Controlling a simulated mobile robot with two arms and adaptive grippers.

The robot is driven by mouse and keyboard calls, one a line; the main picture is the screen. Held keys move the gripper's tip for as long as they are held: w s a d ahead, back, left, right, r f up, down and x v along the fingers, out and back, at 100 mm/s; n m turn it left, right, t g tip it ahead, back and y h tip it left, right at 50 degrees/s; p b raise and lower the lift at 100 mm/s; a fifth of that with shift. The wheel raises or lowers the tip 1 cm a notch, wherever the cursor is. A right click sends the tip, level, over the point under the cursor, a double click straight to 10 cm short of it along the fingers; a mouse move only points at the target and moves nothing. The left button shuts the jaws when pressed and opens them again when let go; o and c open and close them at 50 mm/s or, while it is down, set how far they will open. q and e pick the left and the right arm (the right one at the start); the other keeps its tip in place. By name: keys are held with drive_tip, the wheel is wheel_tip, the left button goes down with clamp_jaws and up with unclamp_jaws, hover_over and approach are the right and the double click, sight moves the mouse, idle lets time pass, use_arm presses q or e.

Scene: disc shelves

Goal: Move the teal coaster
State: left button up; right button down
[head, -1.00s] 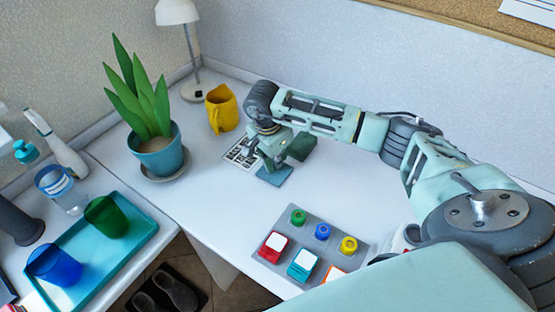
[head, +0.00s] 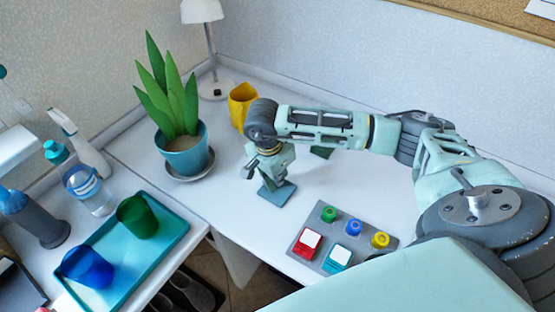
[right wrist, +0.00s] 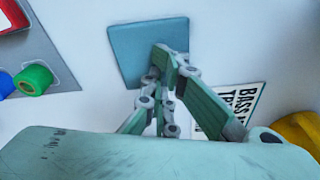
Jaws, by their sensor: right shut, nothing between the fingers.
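The teal coaster (head: 279,194) is a flat square on the white desk, in front of the plant. In the right wrist view the coaster (right wrist: 135,42) shows beyond my shut right gripper (right wrist: 163,58), whose fingertips overlap its near right part. In the head view my right gripper (head: 262,180) points down at the coaster's left side, with nothing held. I cannot tell whether the fingertips press on it. My left gripper is not in view.
A grey button panel (head: 322,228) lies to the coaster's right and front. A potted plant (head: 187,155) and yellow mug (head: 238,110) stand behind left. A dark green item (head: 322,152) is partly behind my arm. A printed card (right wrist: 222,112) lies near the gripper. The desk's front edge is close.

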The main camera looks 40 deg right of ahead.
sight(268, 191)
drive_tip(key=a, duration=0.3)
drive_tip(key=shift+s+a+f+b, duration=0.15)
drive_tip(key=shift+a+f+b, duration=0.25)
drive_tip(key=shift+s+a+r+b, duration=0.1)
drive_tip(key=shift+s+a+b, duration=0.1)
drive_tip(key=shift+a, duration=0.45)
drive_tip(key=shift+s+a+r+b, duration=0.1)
drive_tip(key=shift+s+a, duration=0.1)
drive_tip(key=shift+a, duration=0.75)
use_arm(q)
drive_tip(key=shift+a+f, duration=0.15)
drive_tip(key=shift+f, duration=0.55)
use_arm(e)
drive_tip(key=shift+r, duration=0.5)
drive_tip(key=shift+w+d+r+p, duration=0.1)
drive_tip(key=shift+r+p, duration=0.2)
drive_tip(key=shift+p, duration=0.05)
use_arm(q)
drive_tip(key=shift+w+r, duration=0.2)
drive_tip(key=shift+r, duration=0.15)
use_arm(e)
wheel_tip(268, 191, up, 11)
drive_tip(key=a, duration=0.2)
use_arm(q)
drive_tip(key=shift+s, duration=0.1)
use_arm(e)
drive_tip(key=shift+s, duration=0.2)
